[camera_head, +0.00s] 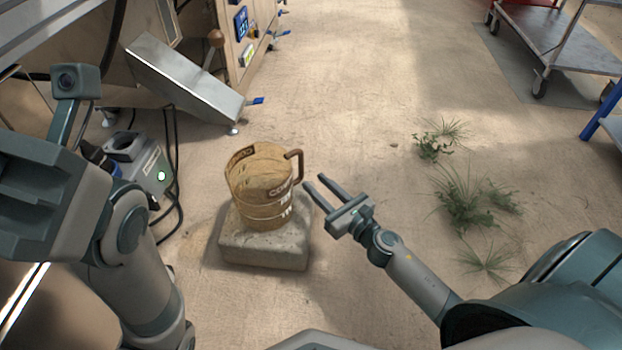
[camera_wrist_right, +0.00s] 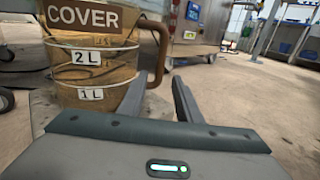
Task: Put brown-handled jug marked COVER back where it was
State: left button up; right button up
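The brown-handled jug (camera_head: 262,190) is see-through amber and stands upright on a stone block (camera_head: 262,247). Its brown handle (camera_head: 296,163) points right, toward my right gripper. In the right wrist view the jug (camera_wrist_right: 100,70) shows a COVER label and 2 L and 1 L marks, with the handle (camera_wrist_right: 160,50) just beyond the fingertips. My right gripper (camera_head: 316,190) is open and empty, beside the jug and apart from it in the head view. My left arm is at the left of the head view; its fingertips cannot be made out.
A machine with a sloped metal chute (camera_head: 185,78) stands at the upper left. A grey box with a green light (camera_head: 145,165) and cables sits left of the block. Weeds (camera_head: 465,200) grow from the floor at right. A metal cart (camera_head: 565,45) is at the upper right. The middle floor is clear.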

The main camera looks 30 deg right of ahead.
jog(key=s+d, duration=0.1)
jog(key=s, duration=0.6)
jog(key=shift+d+b, duration=0.15)
jog(key=shift+b, duration=0.3)
